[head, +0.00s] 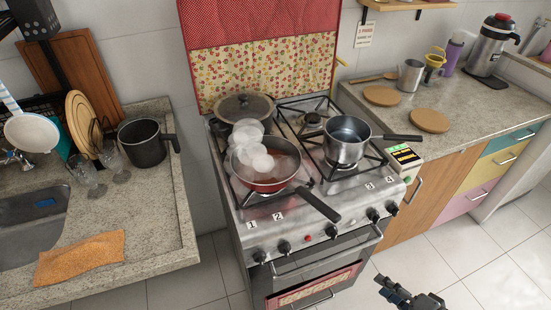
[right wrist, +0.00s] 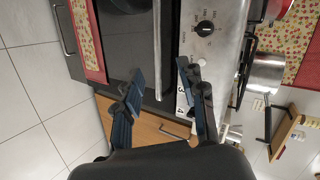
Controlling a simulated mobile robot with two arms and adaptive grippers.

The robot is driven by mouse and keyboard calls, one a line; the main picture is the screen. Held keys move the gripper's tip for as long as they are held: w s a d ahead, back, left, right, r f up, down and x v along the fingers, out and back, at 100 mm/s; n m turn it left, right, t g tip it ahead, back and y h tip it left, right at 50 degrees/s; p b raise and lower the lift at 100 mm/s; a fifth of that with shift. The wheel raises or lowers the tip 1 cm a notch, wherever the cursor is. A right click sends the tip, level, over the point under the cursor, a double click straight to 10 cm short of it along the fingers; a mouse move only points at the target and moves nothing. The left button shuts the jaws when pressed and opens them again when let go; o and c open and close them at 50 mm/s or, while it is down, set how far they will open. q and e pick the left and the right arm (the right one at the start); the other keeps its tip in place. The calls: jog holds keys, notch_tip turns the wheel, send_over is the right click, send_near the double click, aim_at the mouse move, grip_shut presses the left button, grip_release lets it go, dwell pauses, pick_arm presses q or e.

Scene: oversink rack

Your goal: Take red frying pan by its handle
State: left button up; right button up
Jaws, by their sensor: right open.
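The red frying pan (head: 265,171) sits on the front left burner of the stove in the head view, with whitish steam over it. Its black handle (head: 319,204) points toward the front right, past the stove's front edge. My right gripper (head: 383,286) is at the lower right of the head view, low in front of the stove and apart from the pan. In the right wrist view its two fingers (right wrist: 160,75) are spread and empty, facing the oven front. The pan is not clearly visible in the wrist view. My left gripper is not in view.
A steel pot (head: 346,150) stands on the right burners, its handle pointing right. A lidded pan (head: 244,107) is at the back left. The stove's front has knobs and an oven handle (head: 330,262). Left is a counter with a dark pot (head: 142,143); the floor ahead is clear.

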aim_at(339, 221)
jog(key=a+r+t+y+p, duration=0.1)
jog(key=a+r+y, duration=0.15)
jog(key=r, duration=0.65)
jog(key=a+r+y, duration=0.2)
jog(key=a+r, duration=0.1)
jog(key=r, duration=0.7)
jog(key=p+x, duration=0.1)
jog(key=x, duration=0.2)
jog(key=p+x, duration=0.1)
jog(key=x, duration=0.1)
jog(key=r+p+x, duration=0.1)
jog(key=x, duration=0.2)
jog(key=shift+w+a, duration=0.15)
jog(key=shift+w, duration=0.3)
jog(key=p+x, duration=0.2)
jog(key=x, duration=0.1)
jog(key=p+x, duration=0.2)
jog(key=shift+w+a+r, duration=0.15)
jog(key=shift+r, duration=0.2)
jog(key=shift+w+a+f, duration=0.25)
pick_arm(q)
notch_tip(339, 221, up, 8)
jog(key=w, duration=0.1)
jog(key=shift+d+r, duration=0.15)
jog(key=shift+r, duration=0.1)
pick_arm(e)
jog(key=shift+s, duration=0.1)
jog(key=shift+c, duration=0.2)
grip_shut()
